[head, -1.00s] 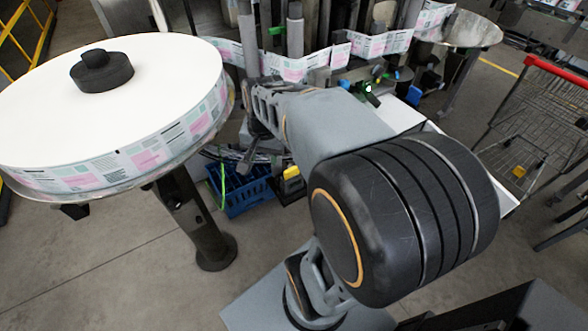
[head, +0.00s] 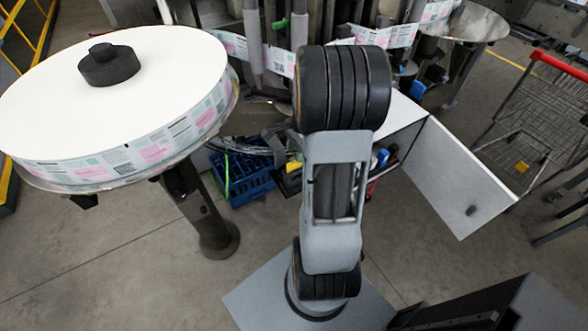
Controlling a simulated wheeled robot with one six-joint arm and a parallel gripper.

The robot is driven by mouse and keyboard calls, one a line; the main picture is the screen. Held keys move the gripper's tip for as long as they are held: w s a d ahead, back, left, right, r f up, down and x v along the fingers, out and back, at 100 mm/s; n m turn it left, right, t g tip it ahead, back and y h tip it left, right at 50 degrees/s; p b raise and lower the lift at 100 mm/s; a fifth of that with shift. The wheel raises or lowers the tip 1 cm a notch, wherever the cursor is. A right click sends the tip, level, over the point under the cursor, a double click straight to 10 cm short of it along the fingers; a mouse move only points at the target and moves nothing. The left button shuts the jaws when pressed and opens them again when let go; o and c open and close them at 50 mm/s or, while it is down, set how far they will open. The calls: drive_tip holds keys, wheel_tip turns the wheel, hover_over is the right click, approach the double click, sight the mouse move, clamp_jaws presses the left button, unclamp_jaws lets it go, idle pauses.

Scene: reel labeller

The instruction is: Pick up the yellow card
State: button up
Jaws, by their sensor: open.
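A small yellow item (head: 293,167) shows just left of my arm in the head view, low beside the machine. It is partly cut off by my arm, and I cannot tell if it is the yellow card.
A large white label reel (head: 150,90) on a stand fills the left. A blue crate (head: 245,180) sits on the floor beside it. A white cabinet door (head: 445,180) hangs open at right. A wire cart (head: 530,130) stands further right. Open floor lies in front.

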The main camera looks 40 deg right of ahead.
sight(294, 163)
drive_tip(key=shift+w+a+f+p, duration=0.1)
drive_tip(key=shift+a+f+p, duration=0.15)
drive_tip(key=shift+f, duration=1.1)
drive_tip(key=shift+a+f+p, duration=0.15)
drive_tip(key=shift+a+f, duration=0.15)
drive_tip(key=shift+f, duration=1)
drive_tip(key=shift+c, duration=0.2)
clamp_jaws()
